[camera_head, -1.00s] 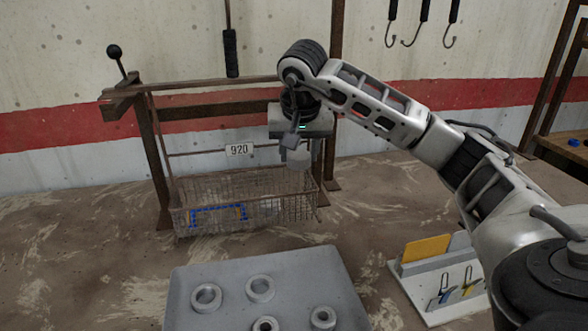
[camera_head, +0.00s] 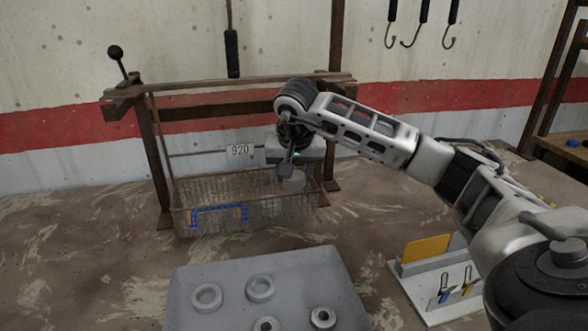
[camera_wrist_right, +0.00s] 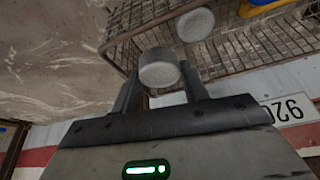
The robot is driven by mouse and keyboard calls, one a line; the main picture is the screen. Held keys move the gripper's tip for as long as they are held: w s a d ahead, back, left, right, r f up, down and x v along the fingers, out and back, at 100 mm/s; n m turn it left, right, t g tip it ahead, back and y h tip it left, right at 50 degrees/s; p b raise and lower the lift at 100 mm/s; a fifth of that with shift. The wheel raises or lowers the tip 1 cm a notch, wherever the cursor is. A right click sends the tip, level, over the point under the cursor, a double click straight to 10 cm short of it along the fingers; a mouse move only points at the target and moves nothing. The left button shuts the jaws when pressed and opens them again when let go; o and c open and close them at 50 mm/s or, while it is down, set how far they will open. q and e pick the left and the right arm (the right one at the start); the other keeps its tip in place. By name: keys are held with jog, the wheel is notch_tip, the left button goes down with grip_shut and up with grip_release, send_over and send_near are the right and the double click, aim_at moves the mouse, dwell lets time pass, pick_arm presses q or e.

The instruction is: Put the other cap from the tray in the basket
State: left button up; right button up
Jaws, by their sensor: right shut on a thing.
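My right gripper (camera_head: 291,172) points down at the right end of the wire basket (camera_head: 245,196). It is shut on a pale grey round cap (camera_head: 293,181), which shows between the fingers in the right wrist view (camera_wrist_right: 158,70). The cap is low, around the height of the basket's rim. A second pale round cap (camera_wrist_right: 195,24) shows beyond the fingers in the right wrist view and appears to be inside the basket. The grey tray (camera_head: 215,268) in front carries several ring-shaped pieces (camera_head: 207,297). My left gripper is not in view.
The basket hangs under a rusty frame (camera_head: 215,90) with a "920" label (camera_head: 239,150). A blue-edged item (camera_head: 218,211) shows in the basket's left part. A white holder (camera_head: 425,290) with a yellow card stands at the right. The table left of the tray is bare.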

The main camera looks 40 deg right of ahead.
jog(key=shift+d+f, duration=0.2)
jog(key=shift+f, duration=0.3)
jog(key=o, duration=1)
jog(key=shift+o, duration=0.2)
jog(key=shift+r, duration=0.1)
jog(key=shift+a+r, duration=0.1)
jog(key=shift+r, duration=0.25)
jog(key=v, duration=1.2)
jog(key=shift+r+p, duration=0.3)
jog(key=shift+r, duration=0.05)
jog(key=shift+w, duration=0.15)
